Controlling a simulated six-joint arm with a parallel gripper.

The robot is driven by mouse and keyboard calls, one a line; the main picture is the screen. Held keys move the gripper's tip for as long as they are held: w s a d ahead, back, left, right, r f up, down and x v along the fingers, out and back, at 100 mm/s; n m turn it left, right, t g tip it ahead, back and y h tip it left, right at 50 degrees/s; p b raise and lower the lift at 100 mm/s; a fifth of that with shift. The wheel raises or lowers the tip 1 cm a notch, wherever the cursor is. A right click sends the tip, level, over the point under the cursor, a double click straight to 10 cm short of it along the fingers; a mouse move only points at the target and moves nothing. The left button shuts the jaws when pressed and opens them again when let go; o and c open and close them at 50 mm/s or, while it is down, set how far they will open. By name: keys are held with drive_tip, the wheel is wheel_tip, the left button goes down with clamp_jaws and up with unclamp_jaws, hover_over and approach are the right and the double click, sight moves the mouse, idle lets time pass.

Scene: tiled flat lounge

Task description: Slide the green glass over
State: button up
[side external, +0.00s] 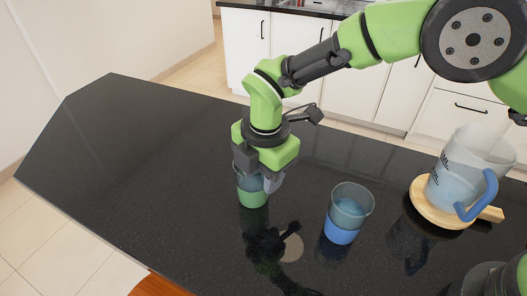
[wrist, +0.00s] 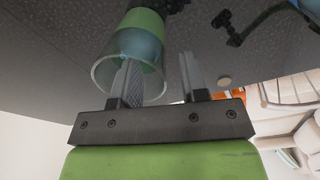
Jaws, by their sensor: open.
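The green glass (side external: 253,196) stands upright on the black counter, clear at the top and green at the base. It also shows in the wrist view (wrist: 144,45), its rim toward my gripper. My gripper (side external: 260,179) points down at the glass, jaws apart. In the wrist view my gripper (wrist: 158,60) has one finger overlapping the mouth of the glass, seemingly inside the rim, and the other outside, beside the wall. Whether either finger touches the glass I cannot tell.
A blue-based glass (side external: 342,228) stands to the right of the green one. Farther right, a clear jug with a blue handle (side external: 468,178) sits on a round wooden board (side external: 433,213). The counter (side external: 130,150) is clear on the left.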

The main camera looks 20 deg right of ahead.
drive_tip(key=shift+w+f, duration=0.1)
drive_tip(key=shift+f, duration=1.3)
clamp_jaws()
drive_tip(key=shift+s+a, duration=3.7)
unclamp_jaws()
